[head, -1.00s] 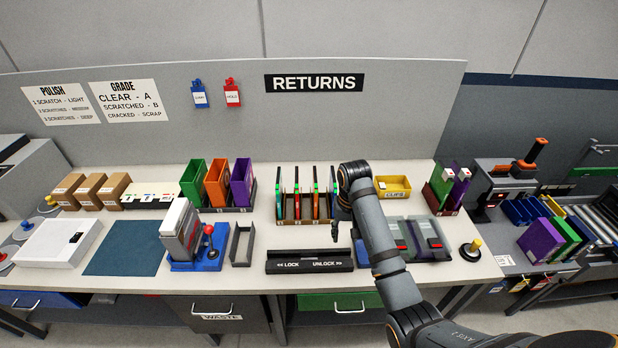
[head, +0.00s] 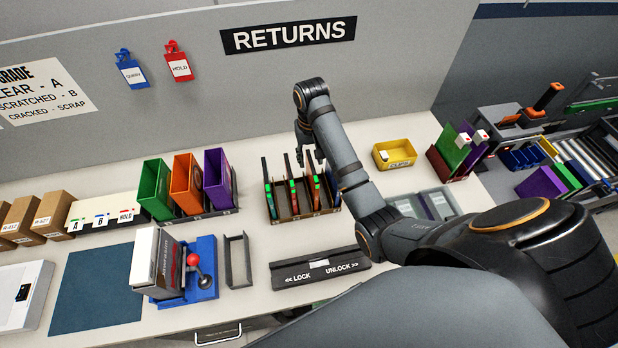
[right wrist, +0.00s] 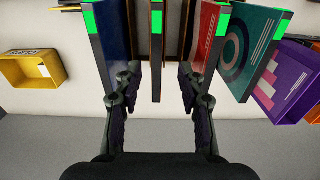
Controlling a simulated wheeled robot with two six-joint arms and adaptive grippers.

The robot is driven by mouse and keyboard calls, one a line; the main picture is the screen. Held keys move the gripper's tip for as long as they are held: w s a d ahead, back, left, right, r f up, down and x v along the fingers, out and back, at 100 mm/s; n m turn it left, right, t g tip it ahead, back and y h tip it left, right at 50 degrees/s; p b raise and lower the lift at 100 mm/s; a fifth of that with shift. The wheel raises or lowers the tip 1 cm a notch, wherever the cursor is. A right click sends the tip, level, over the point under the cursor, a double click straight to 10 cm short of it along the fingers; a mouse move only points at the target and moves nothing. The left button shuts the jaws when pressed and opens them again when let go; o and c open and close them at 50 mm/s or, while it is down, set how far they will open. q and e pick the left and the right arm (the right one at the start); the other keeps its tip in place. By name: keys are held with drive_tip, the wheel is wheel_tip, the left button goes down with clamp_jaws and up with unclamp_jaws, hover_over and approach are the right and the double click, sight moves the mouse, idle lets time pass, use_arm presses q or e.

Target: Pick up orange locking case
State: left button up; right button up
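A rack (head: 277,213) on the bench holds several upright cases with green tops. In the right wrist view, a thin case seen edge-on (right wrist: 157,55), dark with an orange-brown side, stands between a blue case (right wrist: 110,40) and a red case (right wrist: 207,35). A teal case (right wrist: 250,50) is further right. I cannot tell for sure which is the orange locking case. My right gripper (head: 310,160) is above the rack. In its wrist view, its fingers (right wrist: 158,80) are open, on either side of the edge-on case's line, with nothing gripped. My left gripper is not in view.
Green, orange (head: 186,185) and purple bins stand left of the rack. A yellow tray (head: 395,154) is to its right. A lock/unlock bar (head: 320,268), a grey tray (head: 238,260) and a blue lever device (head: 200,275) lie in front.

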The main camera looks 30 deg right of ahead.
sight(311, 166)
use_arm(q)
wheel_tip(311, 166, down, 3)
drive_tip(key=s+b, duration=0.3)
use_arm(e)
drive_tip(key=f, duration=0.3)
drive_tip(key=shift+s, duration=0.2)
drive_tip(key=shift+w+f+p, duration=0.2)
drive_tip(key=shift+f+p, duration=0.25)
drive_tip(key=shift+p, duration=0.55)
drive_tip(key=shift+w+d+f+p, duration=0.15)
drive_tip(key=shift+f+p, duration=0.35)
drive_tip(key=shift+f, duration=0.45)
drive_tip(key=f, duration=0.1)
drive_tip(key=f+p, duration=0.1)
drive_tip(key=f, duration=0.1)
drive_tip(key=shift+s+f+p, duration=0.25)
drive_tip(key=shift+f+p, duration=0.05)
drive_tip(key=shift+f, duration=0.1)
drive_tip(key=shift+w+f, duration=0.1)
drive_tip(key=shift+f, duration=0.3)
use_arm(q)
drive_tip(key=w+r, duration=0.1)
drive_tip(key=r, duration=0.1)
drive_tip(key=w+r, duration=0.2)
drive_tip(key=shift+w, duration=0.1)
use_arm(e)
clamp_jaws()
